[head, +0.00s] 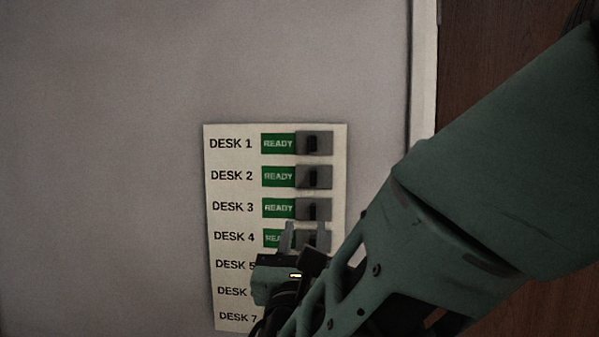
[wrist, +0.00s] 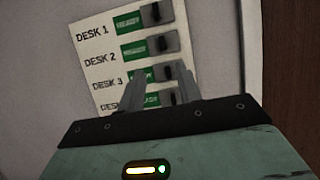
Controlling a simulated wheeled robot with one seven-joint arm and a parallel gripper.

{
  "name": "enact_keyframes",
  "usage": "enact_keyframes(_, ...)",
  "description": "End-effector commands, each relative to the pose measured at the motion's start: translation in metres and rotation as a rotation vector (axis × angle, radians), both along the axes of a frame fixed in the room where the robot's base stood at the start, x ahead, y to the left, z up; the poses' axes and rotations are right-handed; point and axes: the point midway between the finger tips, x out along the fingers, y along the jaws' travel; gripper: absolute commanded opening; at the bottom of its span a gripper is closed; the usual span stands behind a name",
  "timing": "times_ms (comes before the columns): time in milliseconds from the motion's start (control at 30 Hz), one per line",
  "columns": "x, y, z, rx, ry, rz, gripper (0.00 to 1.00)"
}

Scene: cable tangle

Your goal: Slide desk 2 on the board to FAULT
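The cream board (head: 232,190) hangs on a grey wall with rows of desk labels. The desk 2 row has a green READY field (head: 278,177) and a dark slider knob (head: 312,177) on a grey plate to its right. That knob also shows in the wrist view (wrist: 162,45), uncovered. My gripper (head: 305,232) is in front of the desk 4 row, lower on the board than the desk 2 knob. Its fingers are apart with nothing seen held between them. In the wrist view my gripper (wrist: 150,70) points up toward the desk 2 and desk 3 rows.
The desk 1 knob (head: 312,144) sits above and the desk 3 knob (head: 312,208) below; both rows read READY. My arm covers the lower right of the board. A pale frame (head: 424,70) and brown wood (head: 480,80) lie right. Wall to the left is clear.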

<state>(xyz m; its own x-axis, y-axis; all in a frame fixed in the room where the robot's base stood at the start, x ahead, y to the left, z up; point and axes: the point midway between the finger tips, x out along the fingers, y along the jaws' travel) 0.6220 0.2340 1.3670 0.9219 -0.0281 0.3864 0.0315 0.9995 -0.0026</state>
Motion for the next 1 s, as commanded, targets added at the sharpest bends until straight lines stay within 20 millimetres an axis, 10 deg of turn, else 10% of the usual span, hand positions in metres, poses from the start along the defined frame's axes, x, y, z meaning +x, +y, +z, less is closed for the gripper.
enact_keyframes(1000,0.155,-0.007,0.064,0.003,0.004,-0.003,0.35)
